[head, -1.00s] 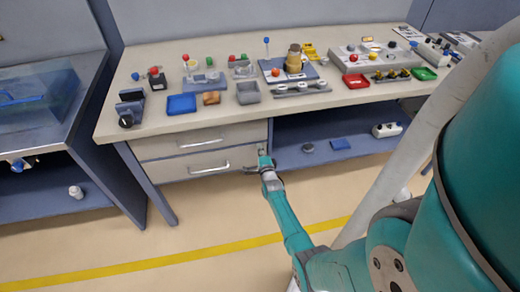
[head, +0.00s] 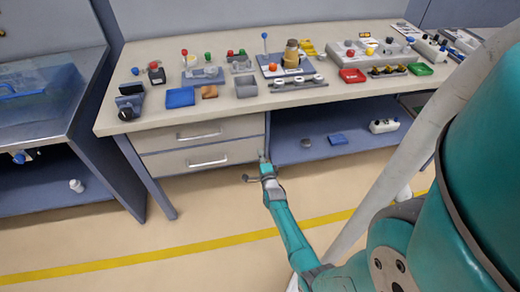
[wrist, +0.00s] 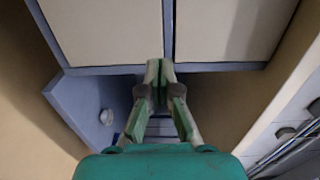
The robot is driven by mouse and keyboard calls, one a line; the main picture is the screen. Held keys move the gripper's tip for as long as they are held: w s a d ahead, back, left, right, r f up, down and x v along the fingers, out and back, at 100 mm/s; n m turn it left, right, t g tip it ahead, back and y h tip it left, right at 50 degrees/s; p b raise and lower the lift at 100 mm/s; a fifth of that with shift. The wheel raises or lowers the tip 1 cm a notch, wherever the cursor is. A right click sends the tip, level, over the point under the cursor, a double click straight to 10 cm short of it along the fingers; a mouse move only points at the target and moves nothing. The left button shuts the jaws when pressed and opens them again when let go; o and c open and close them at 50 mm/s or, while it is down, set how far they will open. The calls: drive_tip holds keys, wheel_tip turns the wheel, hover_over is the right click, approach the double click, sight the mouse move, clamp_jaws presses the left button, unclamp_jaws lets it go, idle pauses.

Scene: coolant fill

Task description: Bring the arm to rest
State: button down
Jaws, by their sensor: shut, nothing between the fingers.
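My gripper (head: 262,158) is at the end of my teal arm, in front of the workbench (head: 235,105) and below its top. In the head view it lies close to the right end of the two drawers, though I cannot tell the exact gap. In the wrist view the fingertips of my gripper (wrist: 160,66) are together, with nothing held between them. My arm reaches up from the lower right of the head view.
Two drawers (head: 207,160) are closed. An open lower shelf (head: 360,139) holds a white bottle (head: 384,126) and small items. A blue tray (head: 180,97) and several parts stand on the bench. Floor with a yellow line (head: 150,263) is clear.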

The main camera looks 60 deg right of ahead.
drive_tip(key=v, duration=0.6)
drive_tip(key=shift+s+a, duration=0.2)
drive_tip(key=shift+a, duration=0.05)
drive_tip(key=s+a+r+n+t+y, duration=0.15)
drive_tip(key=s+a+n, duration=0.25)
drive_tip(key=a, duration=0.6)
drive_tip(key=s+a+r+n+t+y, duration=0.1)
drive_tip(key=s+a+n+y, duration=0.3)
drive_tip(key=a, duration=0.5)
drive_tip(key=s+a+r+n+t+y, duration=0.1)
drive_tip(key=s+a+r+n, duration=0.3)
drive_tip(key=a, duration=0.6)
drive_tip(key=s+a+r+n+y, duration=0.3)
drive_tip(key=s+a+r+n, duration=0.3)
drive_tip(key=s+r+n, duration=0.1)
drive_tip(key=s+a+r+n+y, duration=0.4)
drive_tip(key=s+a+r+n, duration=0.2)
drive_tip(key=r, duration=0.4)
drive_tip(key=s+n, duration=0.1)
drive_tip(key=n, duration=0.1)
drive_tip(key=shift+a+r+n, duration=0.2)
drive_tip(key=shift+a+n, duration=0.15)
drive_tip(key=shift+n, duration=0.05)
drive_tip(key=shift+s+g, duration=0.15)
drive_tip(key=shift+g, duration=0.1)
